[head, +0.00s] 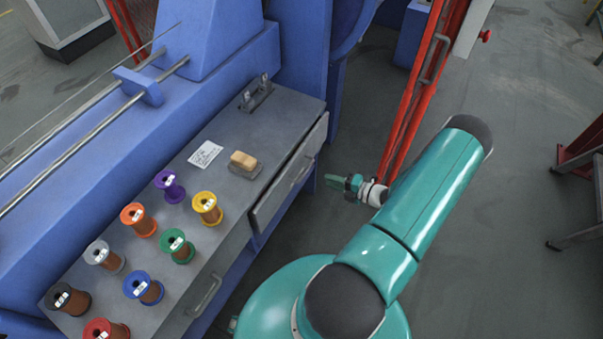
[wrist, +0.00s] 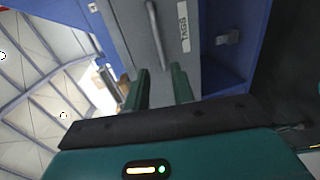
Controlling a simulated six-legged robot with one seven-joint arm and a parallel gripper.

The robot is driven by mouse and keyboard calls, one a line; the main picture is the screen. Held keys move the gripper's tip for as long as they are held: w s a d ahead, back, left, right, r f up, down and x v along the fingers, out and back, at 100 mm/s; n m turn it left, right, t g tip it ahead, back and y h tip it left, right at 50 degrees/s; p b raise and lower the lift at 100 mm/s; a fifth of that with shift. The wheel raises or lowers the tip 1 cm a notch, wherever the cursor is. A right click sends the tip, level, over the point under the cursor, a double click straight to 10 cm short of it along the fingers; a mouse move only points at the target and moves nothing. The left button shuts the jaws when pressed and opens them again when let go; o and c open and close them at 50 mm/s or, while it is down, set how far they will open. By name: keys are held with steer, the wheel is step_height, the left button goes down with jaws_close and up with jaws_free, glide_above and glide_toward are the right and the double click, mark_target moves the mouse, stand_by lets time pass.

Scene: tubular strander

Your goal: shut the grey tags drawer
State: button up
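The grey tags drawer (head: 272,204) is in the front of the grey bench, with a bar handle on its face. A dark gap shows along its top edge, and it seems to stand out a little from the bench. In the wrist view the drawer front (wrist: 127,22) shows its handle and a label reading TAGS. My gripper (head: 332,182) is to the right of the drawer in the head view, apart from it. In the wrist view my gripper (wrist: 159,84) has its two green fingers spread with nothing between them, facing the drawer front.
The bench top (head: 225,125) holds several coloured wire spools, a white paper card (head: 205,154) and a tan block (head: 243,160). Another drawer handle (head: 207,296) shows lower left. A red frame (head: 408,95) rises just behind my gripper. Open floor lies to the right.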

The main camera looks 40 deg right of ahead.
mark_target(305, 172)
steer(key=x, duration=1.1)
steer(key=shift+w+f, duration=0.1)
steer(key=shift+w, duration=0.15)
jaws_close()
